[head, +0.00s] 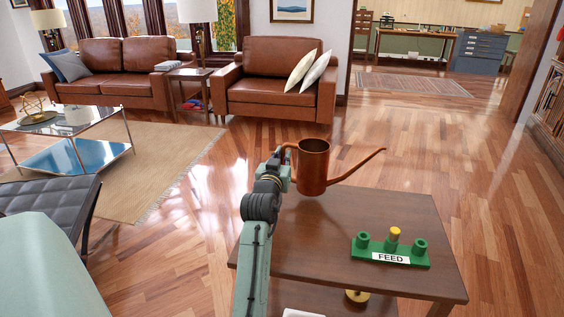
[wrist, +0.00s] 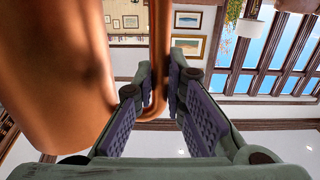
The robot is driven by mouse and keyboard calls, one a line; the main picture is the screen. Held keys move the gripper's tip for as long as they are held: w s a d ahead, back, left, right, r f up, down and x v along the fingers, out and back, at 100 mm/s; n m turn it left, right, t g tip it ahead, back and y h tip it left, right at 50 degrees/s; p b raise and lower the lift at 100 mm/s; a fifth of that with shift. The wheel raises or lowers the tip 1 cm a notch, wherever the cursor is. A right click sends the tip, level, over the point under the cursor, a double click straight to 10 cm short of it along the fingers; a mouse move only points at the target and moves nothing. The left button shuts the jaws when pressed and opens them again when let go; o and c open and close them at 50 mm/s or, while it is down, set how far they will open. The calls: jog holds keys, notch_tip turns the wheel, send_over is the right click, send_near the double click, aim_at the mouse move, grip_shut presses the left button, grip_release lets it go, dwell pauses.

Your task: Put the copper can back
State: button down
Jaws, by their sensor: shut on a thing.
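The copper can (head: 314,168) is a watering can with a long thin spout pointing right. It is held upright at the far left edge of the brown wooden table (head: 340,235); I cannot tell how high its base is above the top. My gripper (head: 284,160) is shut on the can's handle, on the left side of the can. In the wrist view the can's body (wrist: 60,75) fills the left, and its handle (wrist: 160,50) runs down between the fingers of my gripper (wrist: 163,80). The fingertips partly hide the handle.
A green stand labelled FEED (head: 390,250), with several pegs and a yellow piece on the middle one, sits on the table's right part. A brass object (head: 357,297) shows below the tabletop. Open wood floor (head: 420,160) lies beyond the table.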

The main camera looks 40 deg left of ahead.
jog(key=shift+w+a+f+p, duration=0.15)
jog(key=shift+a+f+p, duration=0.1)
jog(key=shift+f, duration=0.3)
jog(key=shift+w+a+f+p, duration=0.2)
jog(key=shift+f, duration=0.35)
jog(key=shift+w+a+f+p, duration=0.15)
jog(key=shift+a+f+p, duration=0.1)
jog(key=shift+f, duration=0.5)
jog(key=c, duration=1.7)
grip_release()
jog(key=shift+o, duration=0.2)
